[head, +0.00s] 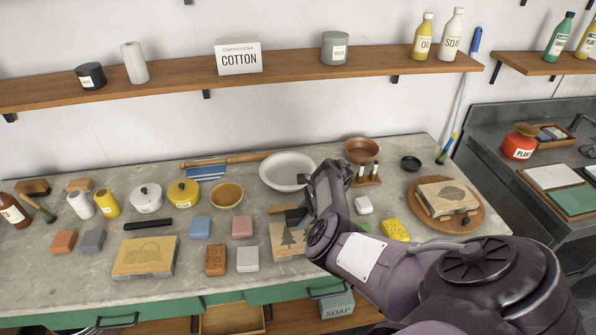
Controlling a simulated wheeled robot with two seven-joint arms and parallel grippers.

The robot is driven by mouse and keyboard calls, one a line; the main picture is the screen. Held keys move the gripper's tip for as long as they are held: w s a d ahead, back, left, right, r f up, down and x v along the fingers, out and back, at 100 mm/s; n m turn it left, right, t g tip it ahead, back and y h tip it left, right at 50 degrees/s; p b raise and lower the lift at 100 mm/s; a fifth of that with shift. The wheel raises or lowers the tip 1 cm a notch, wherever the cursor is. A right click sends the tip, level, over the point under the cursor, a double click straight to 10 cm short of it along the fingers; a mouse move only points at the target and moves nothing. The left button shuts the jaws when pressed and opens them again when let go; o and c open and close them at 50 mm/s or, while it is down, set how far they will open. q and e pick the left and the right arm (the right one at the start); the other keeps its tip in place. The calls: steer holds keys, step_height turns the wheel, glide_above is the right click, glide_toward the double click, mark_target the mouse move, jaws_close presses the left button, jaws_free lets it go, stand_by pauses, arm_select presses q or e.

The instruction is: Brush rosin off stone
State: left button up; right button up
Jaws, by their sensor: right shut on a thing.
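My right gripper (298,216) is shut on a brush, with a light wooden handle (279,210) sticking out to the left. The brush's bristles cannot be made out. The gripper is at the back edge of a stone with a tree drawing (287,242); my arm hides the stone's right part. I cannot tell whether the brush touches it. Another stone with a drawing (145,256) lies at the front left. A stone with a leaf drawing (447,196) sits on a round wooden board (478,218) at the right. No rosin powder can be made out. My left gripper is out of view.
The grey counter (50,280) is crowded. A white bowl (287,170), a brown bowl (361,150), lidded pots (183,193) and several small blocks (243,227) stand around. A yellow sponge (394,230) lies beside my arm. A shelf (180,87) runs above.

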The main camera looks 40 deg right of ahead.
steer(key=shift+s+d, duration=0.45)
steer(key=shift+d, duration=0.3)
steer(key=shift+s+d, duration=0.4)
steer(key=shift+d, duration=0.3)
steer(key=shift+s+d+b, duration=0.2)
steer(key=shift+s+d, duration=0.3)
steer(key=shift+d, duration=0.25)
steer(key=shift+s+d+b, duration=0.2)
steer(key=shift+s+d, duration=0.25)
steer(key=shift+d, duration=0.3)
step_height(320, 180, up, 2)
steer(key=shift+w+p, duration=0.1)
steer(key=shift+p, duration=0.95)
step_height(320, 180, up, 2)
steer(key=shift+r+p, duration=0.15)
steer(key=shift+p, duration=0.4)
steer(key=shift+r, duration=0.85)
